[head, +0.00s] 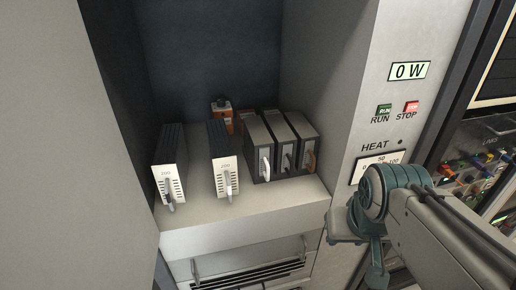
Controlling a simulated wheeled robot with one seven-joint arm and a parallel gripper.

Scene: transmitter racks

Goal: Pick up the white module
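Two modules with white fronts stand upright on the light shelf (250,207) inside the rack. The left white module (170,182) has a dark ribbed body, a "200" mark, slots and a small handle low on its front. The second white module (224,177) looks alike and stands to its right, with a gap between them. My gripper (362,238) is at the lower right, in front of the rack's right panel and apart from both modules. Its fingers are not clear from this angle, so I cannot tell whether it is open.
Several dark grey modules (258,150) with handles stand close together right of the white ones. An orange-brown module (222,107) is behind. A white panel (70,150) borders the left. The right panel carries a "0 W" display (409,70) and RUN/STOP buttons. Cluttered shelves stand far right.

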